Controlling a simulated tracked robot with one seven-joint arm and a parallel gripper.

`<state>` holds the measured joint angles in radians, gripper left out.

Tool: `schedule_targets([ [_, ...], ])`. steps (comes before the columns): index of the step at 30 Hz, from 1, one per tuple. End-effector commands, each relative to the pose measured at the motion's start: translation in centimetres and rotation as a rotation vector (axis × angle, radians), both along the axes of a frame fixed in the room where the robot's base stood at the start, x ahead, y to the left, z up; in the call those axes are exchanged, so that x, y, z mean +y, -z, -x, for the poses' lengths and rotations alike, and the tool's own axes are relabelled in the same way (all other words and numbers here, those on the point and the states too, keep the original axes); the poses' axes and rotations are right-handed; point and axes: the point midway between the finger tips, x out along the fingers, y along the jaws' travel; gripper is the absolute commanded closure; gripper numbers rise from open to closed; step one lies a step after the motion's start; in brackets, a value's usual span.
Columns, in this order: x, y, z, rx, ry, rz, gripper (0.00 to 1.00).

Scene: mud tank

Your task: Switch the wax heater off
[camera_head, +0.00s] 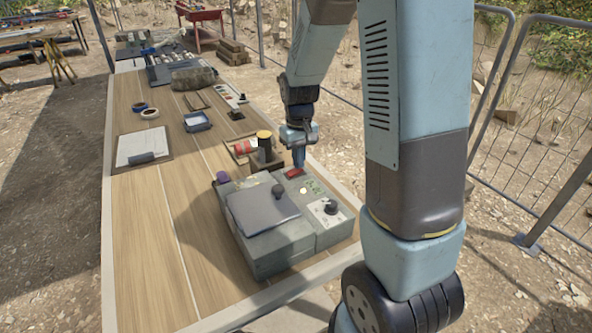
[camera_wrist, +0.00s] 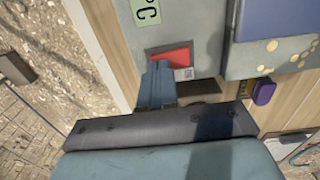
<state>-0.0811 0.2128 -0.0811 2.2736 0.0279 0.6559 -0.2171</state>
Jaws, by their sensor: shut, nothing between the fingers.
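The wax heater (camera_head: 270,258) is a grey box with a flat grey lid (camera_head: 262,206), near the front right of the wooden bench. Its right-hand panel carries a red switch (camera_head: 294,173), a small pale round spot and a black knob (camera_head: 331,207). My gripper (camera_head: 298,163) points down, shut and empty, at the red switch. In the wrist view the closed fingertips (camera_wrist: 158,70) overlap the left edge of the red switch (camera_wrist: 172,57). I cannot tell whether they touch it. The fingers hide part of the switch, and its position is not readable.
A purple knob (camera_head: 223,177) sits at the heater's back left corner. Behind the heater are a dark jar with a yellow top (camera_head: 264,147) and a red roll (camera_head: 244,147) in a tray. Clipboard (camera_head: 142,147) and tape rolls lie left. A wire fence stands right of the bench.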

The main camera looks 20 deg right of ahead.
Motion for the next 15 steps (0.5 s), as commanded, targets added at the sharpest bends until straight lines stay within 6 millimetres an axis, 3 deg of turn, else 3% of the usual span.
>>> schedule_targets([
  [15,-0.02,0.64,0.04,0.001,0.000,0.000,1.00],
])
